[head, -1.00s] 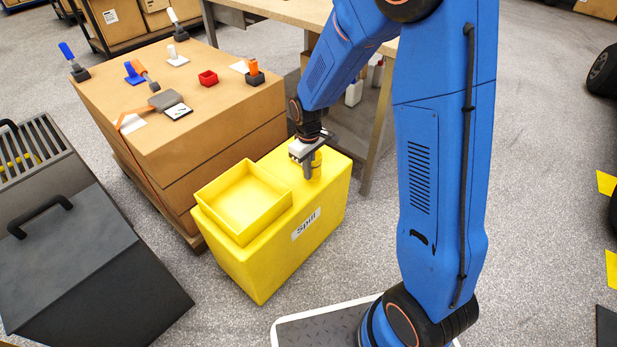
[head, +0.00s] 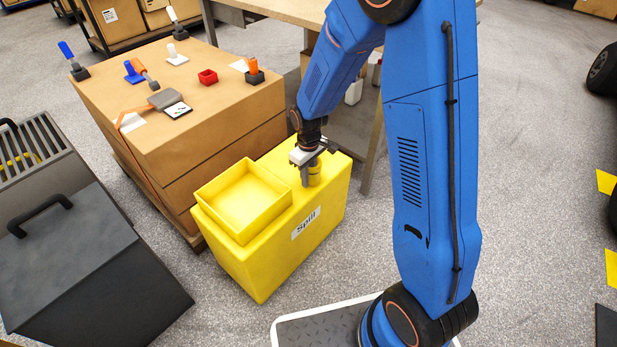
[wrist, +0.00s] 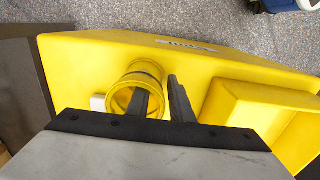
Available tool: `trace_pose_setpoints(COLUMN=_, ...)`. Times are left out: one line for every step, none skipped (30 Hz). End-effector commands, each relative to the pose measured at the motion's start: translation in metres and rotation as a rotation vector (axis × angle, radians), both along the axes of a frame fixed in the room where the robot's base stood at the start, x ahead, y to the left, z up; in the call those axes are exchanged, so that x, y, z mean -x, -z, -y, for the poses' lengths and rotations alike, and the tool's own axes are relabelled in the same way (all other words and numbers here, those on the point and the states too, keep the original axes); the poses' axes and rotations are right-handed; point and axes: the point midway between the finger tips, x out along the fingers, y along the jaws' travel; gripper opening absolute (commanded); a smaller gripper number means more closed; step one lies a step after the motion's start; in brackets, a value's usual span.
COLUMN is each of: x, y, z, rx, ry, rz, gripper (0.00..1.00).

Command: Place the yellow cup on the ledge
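The yellow cup (head: 314,174) has a dark band and sits at the top of the yellow box marked "Spill" (head: 275,262), on its flat part right of the raised tray. In the wrist view the cup (wrist: 119,98) shows its open mouth. My gripper (head: 309,172) is down at the cup. In the wrist view one finger is over the mouth and the other outside, with the near side wall between the fingertips (wrist: 162,82). It looks shut on that wall. The cup's underside is hidden, so I cannot tell if it touches the box. The flat top looks like the ledge.
A raised open yellow tray (head: 243,200) is beside the cup. A table (head: 285,12) is behind. A dark slanted bin (head: 85,265) is at left. Floor in front is clear.

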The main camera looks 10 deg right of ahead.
Motion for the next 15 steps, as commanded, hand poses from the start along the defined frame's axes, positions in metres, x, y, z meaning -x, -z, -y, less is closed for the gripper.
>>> trace_pose_setpoints(x=0.0, y=-0.001, z=0.0, rx=0.0, ry=0.0, rz=0.0, gripper=0.2)
trace_pose_setpoints(x=0.0, y=-0.001, z=0.0, rx=-0.001, ry=0.0, rz=0.001, gripper=0.2)
trace_pose_setpoints(x=0.0, y=-0.003, z=0.0, rx=0.0, ry=0.0, rz=0.001, gripper=0.2)
trace_pose_setpoints(x=-0.001, y=-0.005, z=0.0, rx=0.0, ry=0.0, rz=0.002, gripper=0.2)
trace_pose_setpoints(x=-0.001, y=-0.007, z=0.0, rx=-0.001, ry=0.0, rz=0.003, gripper=0.2)
trace_pose_setpoints(x=-0.001, y=-0.011, z=0.0, rx=-0.001, ry=0.0, rz=0.003, gripper=0.2)
trace_pose_setpoints(x=-0.001, y=-0.015, z=0.0, rx=-0.001, ry=0.0, rz=0.003, gripper=0.2)
trace_pose_setpoints(x=-0.001, y=-0.019, z=0.0, rx=-0.001, ry=0.0, rz=0.003, gripper=0.2)
trace_pose_setpoints(x=-0.001, y=-0.026, z=0.0, rx=-0.001, ry=0.0, rz=0.004, gripper=0.2)
trace_pose_setpoints(x=-0.001, y=-0.031, z=0.0, rx=-0.001, ry=0.0, rz=0.004, gripper=0.2)
trace_pose_setpoints(x=-0.001, y=-0.036, z=0.0, rx=-0.001, ry=0.0, rz=0.005, gripper=0.2)
trace_pose_setpoints(x=-0.001, y=-0.044, z=0.0, rx=-0.001, ry=0.0, rz=0.005, gripper=0.2)
trace_pose_setpoints(x=-0.001, y=-0.05, z=0.0, rx=-0.001, ry=0.0, rz=0.005, gripper=0.2)
trace_pose_setpoints(x=-0.001, y=-0.056, z=0.0, rx=-0.001, ry=0.0, rz=0.005, gripper=0.2)
trace_pose_setpoints(x=-0.001, y=-0.063, z=0.0, rx=-0.002, ry=0.0, rz=0.004, gripper=0.2)
